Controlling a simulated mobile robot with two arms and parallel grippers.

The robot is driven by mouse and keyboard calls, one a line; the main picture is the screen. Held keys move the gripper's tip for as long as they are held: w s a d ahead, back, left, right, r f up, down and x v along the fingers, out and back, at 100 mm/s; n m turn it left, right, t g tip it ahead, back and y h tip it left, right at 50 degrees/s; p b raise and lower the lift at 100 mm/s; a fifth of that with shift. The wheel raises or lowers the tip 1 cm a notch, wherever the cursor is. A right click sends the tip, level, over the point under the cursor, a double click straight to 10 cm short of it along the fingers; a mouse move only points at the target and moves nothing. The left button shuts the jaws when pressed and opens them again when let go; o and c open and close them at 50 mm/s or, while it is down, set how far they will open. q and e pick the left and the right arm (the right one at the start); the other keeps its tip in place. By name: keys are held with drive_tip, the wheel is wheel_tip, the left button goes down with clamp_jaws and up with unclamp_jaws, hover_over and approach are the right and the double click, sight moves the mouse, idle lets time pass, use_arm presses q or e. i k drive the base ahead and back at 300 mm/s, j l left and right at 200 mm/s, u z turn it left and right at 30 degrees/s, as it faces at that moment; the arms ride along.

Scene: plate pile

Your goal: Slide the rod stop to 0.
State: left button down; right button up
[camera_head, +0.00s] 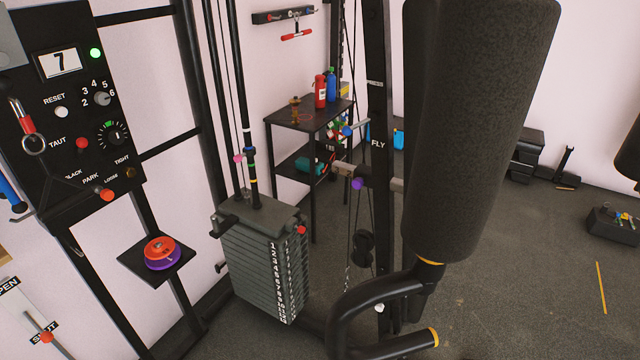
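The weight stack (262,262) stands at the lower middle, with numbers from 1 down its front edge and a red knob (301,230) at its top right. Thin rods rise from it. One rod carries coloured bands (254,180) and a dark collar with blue (249,150) above them. A small pink piece (238,157) sits just left of it. I cannot tell for sure which piece is the rod stop, and no 0 mark is legible. Neither of my grippers is in view.
A control panel (75,160) showing 7 is at left. A small shelf (130,262) holds orange and purple discs (162,252). A big black padded cylinder (475,120) and a bent handle (385,295) stand right of the stack. A dark table (285,118) with bottles is behind.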

sight(238, 158)
drive_tip(key=u, duration=0.55)
drive_tip(key=j+u, duration=0.1)
drive_tip(key=u, duration=1.05)
drive_tip(key=i+j+u, duration=0.1)
drive_tip(key=u, duration=1.6)
drive_tip(key=i+u, duration=0.1)
drive_tip(key=u, duration=1)
drive_tip(key=i+l+u, duration=0.1)
drive_tip(key=l+u, duration=0.15)
drive_tip(key=l+z, duration=0.7)
drive_tip(key=z, duration=0.2)
drive_tip(key=l+z, duration=0.25)
drive_tip(key=z, duration=0.2)
drive_tip(key=l+z, duration=0.25)
drive_tip(key=z, duration=0.25)
drive_tip(key=l+z, duration=0.2)
drive_tip(key=z, duration=0.25)
drive_tip(key=i+l+z, duration=0.1)
drive_tip(key=z, duration=0.35)
drive_tip(key=i+l+z, duration=0.15)
drive_tip(key=z, duration=0.3)
drive_tip(key=l, duration=0.1)
